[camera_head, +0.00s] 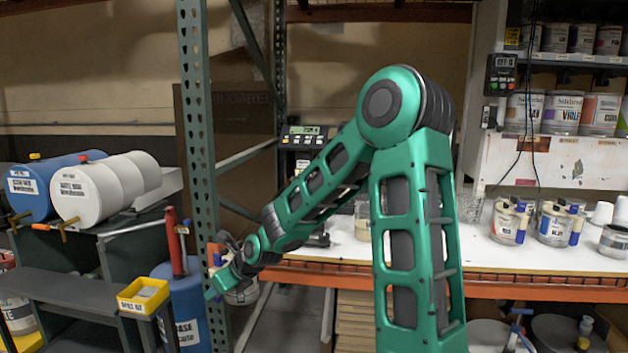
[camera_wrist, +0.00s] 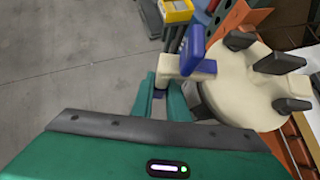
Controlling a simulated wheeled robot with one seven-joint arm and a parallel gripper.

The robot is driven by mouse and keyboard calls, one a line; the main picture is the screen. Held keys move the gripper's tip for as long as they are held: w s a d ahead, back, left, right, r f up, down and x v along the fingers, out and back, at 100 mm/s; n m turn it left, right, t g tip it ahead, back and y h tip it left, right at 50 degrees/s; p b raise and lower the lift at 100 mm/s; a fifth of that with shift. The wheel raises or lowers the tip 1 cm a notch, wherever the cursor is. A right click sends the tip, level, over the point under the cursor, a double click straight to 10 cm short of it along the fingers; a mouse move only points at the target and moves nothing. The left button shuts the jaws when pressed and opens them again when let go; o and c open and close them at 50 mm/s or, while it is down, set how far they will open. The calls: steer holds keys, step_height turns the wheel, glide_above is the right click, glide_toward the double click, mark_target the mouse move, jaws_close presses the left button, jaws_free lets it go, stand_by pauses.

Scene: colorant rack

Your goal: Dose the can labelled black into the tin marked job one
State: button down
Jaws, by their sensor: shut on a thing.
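My gripper (camera_head: 214,284) is at the left end of the bench, beside the green post, with my arm bent down to the left. In the wrist view my gripper (camera_wrist: 172,88) is shut on the cream and blue handle part of a can (camera_wrist: 238,85). That can has a round cream lid with dark clips and a blue lever. In the head view the held can (camera_head: 243,293) is mostly hidden behind my gripper, and its label cannot be read. A pale tin (camera_head: 362,222) on the bench is partly hidden by my arm; its marking is not readable.
Two cans with blue pumps, one (camera_head: 505,222) and another (camera_head: 556,225), stand on the white bench (camera_head: 465,262). A scale display (camera_head: 303,135) is behind my arm. The green post (camera_head: 198,150) is close to my gripper. A yellow box (camera_head: 143,295) stands at left.

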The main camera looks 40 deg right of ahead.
steer(key=shift+w+a+r, duration=0.1)
steer(key=shift+w, duration=0.45)
steer(key=shift+a, duration=0.1)
